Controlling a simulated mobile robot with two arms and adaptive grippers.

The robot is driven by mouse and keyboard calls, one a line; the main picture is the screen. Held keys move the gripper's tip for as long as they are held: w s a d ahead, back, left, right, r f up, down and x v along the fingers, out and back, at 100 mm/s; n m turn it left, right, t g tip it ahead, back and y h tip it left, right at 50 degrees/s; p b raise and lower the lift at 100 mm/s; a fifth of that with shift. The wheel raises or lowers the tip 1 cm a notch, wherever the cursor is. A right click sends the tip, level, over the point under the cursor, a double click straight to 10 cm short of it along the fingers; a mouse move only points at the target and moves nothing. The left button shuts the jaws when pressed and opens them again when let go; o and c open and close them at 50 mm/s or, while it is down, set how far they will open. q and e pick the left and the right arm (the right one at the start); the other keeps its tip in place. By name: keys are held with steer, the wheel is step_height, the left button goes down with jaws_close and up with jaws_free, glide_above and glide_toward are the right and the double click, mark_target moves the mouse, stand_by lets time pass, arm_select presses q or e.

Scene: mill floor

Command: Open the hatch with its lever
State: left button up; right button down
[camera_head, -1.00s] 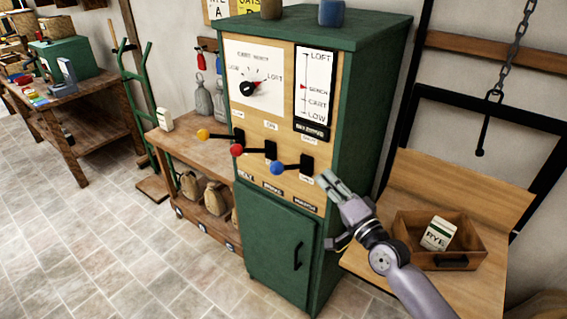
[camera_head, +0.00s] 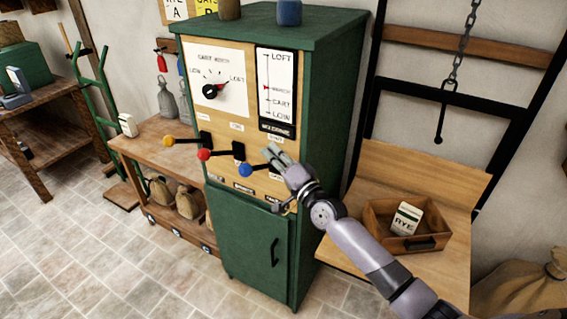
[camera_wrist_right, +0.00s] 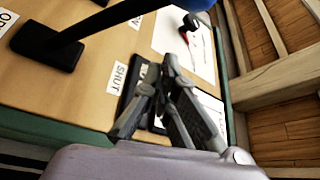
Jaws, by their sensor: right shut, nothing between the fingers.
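A green cabinet (camera_head: 330,110) carries a wooden front panel with three black levers in a row, pointing left: a yellow-knobbed one (camera_head: 169,140), a red-knobbed one (camera_head: 204,155) and a blue-knobbed one (camera_head: 246,170). Their small name plates are too blurred to read. My right gripper (camera_head: 272,153) is shut and empty at the blue lever's mount, partly hiding it. In the right wrist view its fingers (camera_wrist_right: 165,75) lie over the panel beside a "SHUT" label (camera_wrist_right: 119,77); the blue knob (camera_wrist_right: 192,3) is at the top edge. I cannot tell whether they touch anything. No hatch is identifiable.
The cabinet's lower green door (camera_head: 245,240) is closed. On the panel are a dial (camera_head: 215,85) and a vertical scale (camera_head: 277,90). At right, a wooden tray (camera_head: 425,243) holds a "RYE" box (camera_head: 405,219), and a hooked chain (camera_head: 460,50) hangs above.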

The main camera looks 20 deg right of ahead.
mark_target(263, 165)
steer(key=a, duration=0.1)
steer(key=a+f+p, duration=0.1)
steer(key=s+a, duration=0.1)
steer(key=shift+s+a+f+p, duration=0.1)
steer(key=shift+a+f+p, duration=0.05)
steer(key=shift+f+p, duration=0.2)
